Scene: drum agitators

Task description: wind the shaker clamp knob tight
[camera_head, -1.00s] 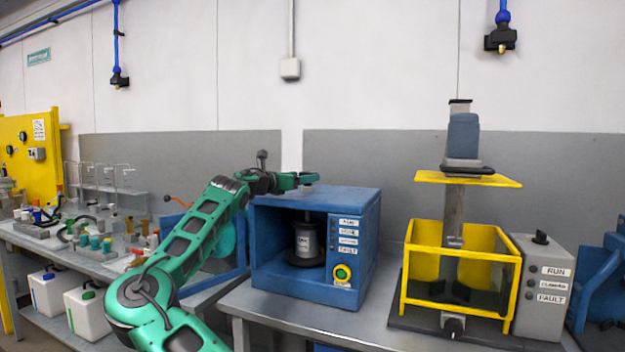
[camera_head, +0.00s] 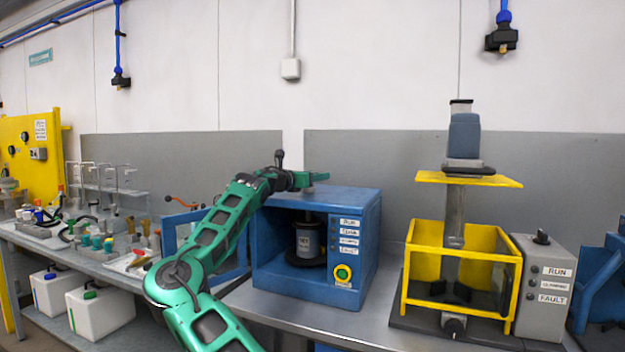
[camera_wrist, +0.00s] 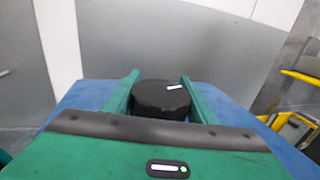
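The shaker clamp knob (camera_wrist: 161,96) is a round black knob with a white mark on top. In the wrist view it sits between the two green fingers of my gripper (camera_wrist: 160,80), one on each side. The fingers are parted, and any gap to the knob's sides is very small. In the head view my gripper (camera_head: 315,177) lies level at the top of the blue shaker cabinet (camera_head: 344,203), with the knob (camera_head: 309,188) showing just below the fingers. Inside the open cabinet, a dark can (camera_head: 307,240) with a pale label stands under the clamp.
The cabinet door (camera_head: 190,225) stands open at left, behind my arm. A yellow-framed machine (camera_head: 463,240) and a grey control box (camera_head: 542,285) stand at right on the bench. A cluttered bench (camera_head: 100,255) is at far left.

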